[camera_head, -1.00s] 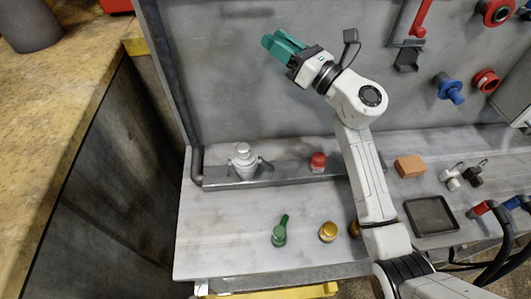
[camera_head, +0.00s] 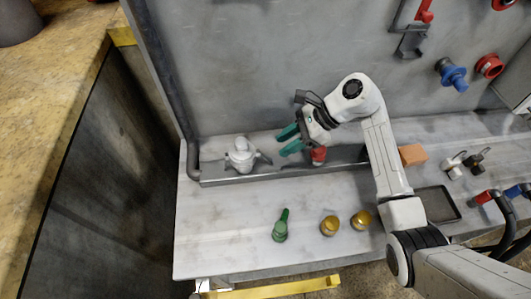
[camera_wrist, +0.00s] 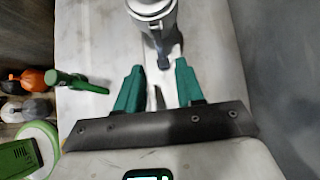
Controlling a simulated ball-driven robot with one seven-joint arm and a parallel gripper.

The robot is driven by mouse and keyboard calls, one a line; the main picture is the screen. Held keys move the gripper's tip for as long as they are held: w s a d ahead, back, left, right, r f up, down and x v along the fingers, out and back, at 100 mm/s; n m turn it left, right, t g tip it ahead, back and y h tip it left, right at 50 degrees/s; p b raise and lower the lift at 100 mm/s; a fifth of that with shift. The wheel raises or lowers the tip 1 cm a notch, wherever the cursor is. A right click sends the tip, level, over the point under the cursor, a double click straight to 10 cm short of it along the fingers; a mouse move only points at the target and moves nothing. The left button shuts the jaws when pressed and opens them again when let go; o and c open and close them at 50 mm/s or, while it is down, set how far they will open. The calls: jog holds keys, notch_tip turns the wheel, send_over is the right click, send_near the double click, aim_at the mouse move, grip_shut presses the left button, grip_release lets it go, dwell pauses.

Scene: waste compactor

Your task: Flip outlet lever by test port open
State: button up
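A silver-grey valve body (camera_head: 241,154) stands on the grey rail at the left of the bench, with a short lever-like arm (camera_head: 264,157) sticking out on its right side. No label shows which fitting is the test port. My gripper (camera_head: 287,141) is open and empty, with teal fingers pointing left toward this valve, a short way to its right. In the wrist view the valve body (camera_wrist: 152,8) is at the top, cut off by the edge. Its narrow grey arm (camera_wrist: 163,52) points down toward the gap between my open fingertips (camera_wrist: 159,66), seemingly not gripped.
A red-capped fitting (camera_head: 318,155) is just behind and below my gripper. A green-handled valve (camera_head: 281,228) and two brass fittings (camera_head: 329,226) stand on the front of the bench. An orange block (camera_head: 412,154) and a dark tray (camera_head: 437,205) lie right. The wall rises behind.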

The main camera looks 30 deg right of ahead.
aim_at(266, 156)
jog(key=p+x, duration=0.1)
jog(key=x, duration=0.7)
jog(key=shift+c, duration=0.5)
grip_shut()
